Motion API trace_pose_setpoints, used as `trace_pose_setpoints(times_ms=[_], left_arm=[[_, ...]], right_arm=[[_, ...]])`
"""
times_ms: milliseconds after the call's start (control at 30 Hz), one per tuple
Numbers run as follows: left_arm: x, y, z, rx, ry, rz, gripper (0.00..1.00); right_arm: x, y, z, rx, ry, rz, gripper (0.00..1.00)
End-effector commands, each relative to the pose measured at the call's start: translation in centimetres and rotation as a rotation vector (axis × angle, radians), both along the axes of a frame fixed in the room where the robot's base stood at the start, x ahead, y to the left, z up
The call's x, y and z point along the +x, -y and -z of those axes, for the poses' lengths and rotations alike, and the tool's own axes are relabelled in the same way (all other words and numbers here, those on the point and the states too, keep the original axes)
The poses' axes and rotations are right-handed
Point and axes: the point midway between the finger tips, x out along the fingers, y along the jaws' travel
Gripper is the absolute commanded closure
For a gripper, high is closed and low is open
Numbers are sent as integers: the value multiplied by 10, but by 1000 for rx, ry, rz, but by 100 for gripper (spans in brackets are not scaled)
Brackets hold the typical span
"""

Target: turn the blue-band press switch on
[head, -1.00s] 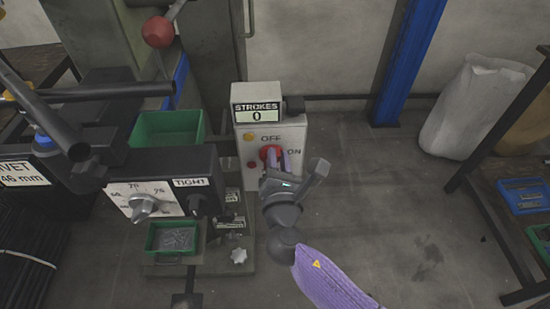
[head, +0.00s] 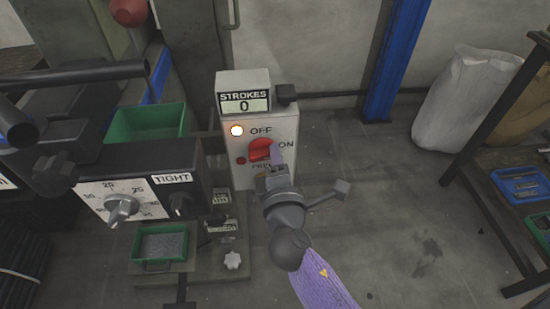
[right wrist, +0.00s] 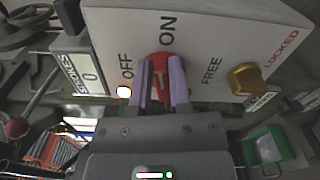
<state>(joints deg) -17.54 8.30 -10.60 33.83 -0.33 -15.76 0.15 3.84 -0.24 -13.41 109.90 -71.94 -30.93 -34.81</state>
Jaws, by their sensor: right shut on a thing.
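The grey switch box (head: 236,174) stands by the press, with a STROKES counter (head: 244,102) on top reading 0. Its red switch knob (head: 260,149) sits among the words OFF, ON and FREE. My right gripper (head: 274,157) is at the knob, its purple fingers either side of the red grip. In the right wrist view, the fingers (right wrist: 164,88) are shut on the red knob (right wrist: 158,66), and the knob lines up roughly with ON. The lamp (head: 237,131) beside OFF glows bright. My left gripper is not in view.
A dial box marked TIGHT (head: 140,190) stands left of the switch box. Green bins (head: 148,119) and (head: 158,246) sit near the press. Floor between is clear.

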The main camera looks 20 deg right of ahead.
Motion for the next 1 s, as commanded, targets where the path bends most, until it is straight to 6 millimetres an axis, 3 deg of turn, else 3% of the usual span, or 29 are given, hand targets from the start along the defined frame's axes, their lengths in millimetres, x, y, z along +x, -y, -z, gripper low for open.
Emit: trace_pose_setpoints(times_ms=[400,1000], left_arm=[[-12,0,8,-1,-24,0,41],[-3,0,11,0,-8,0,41]], right_arm=[[-1,0,7,180,46,0,100],[-1,0,8,210,54,0,100]])
